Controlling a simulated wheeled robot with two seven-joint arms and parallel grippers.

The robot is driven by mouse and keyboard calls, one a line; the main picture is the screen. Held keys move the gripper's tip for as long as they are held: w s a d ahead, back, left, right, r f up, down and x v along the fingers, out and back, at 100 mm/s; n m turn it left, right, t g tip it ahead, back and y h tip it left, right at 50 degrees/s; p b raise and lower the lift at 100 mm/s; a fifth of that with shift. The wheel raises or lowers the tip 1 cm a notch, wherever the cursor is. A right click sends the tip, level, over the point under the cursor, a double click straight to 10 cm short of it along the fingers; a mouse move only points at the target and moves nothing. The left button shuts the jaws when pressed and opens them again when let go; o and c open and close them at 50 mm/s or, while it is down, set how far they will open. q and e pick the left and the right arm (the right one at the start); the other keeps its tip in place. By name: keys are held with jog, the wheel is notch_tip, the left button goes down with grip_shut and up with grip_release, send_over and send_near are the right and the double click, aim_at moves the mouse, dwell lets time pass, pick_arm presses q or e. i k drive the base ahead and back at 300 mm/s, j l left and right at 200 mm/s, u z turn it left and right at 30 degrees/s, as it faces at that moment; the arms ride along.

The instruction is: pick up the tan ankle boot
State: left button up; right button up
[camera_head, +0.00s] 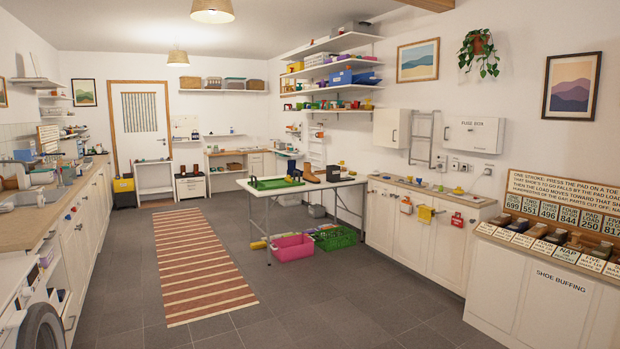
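A folding white table (277,200) stands in the middle distance, right of the striped rug. Neither of my grippers is in view.
A striped rug (203,265) lies on the open grey floor. A pink crate (293,247) and a green crate (335,237) sit by the table. Counters line the left wall (85,205) and right wall (440,240). A shoe buffing stand (540,300) is at the right.

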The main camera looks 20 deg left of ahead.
aim_at(307, 176)
jog(key=i+u, duration=0.4)
jog(key=i, duration=4.35)
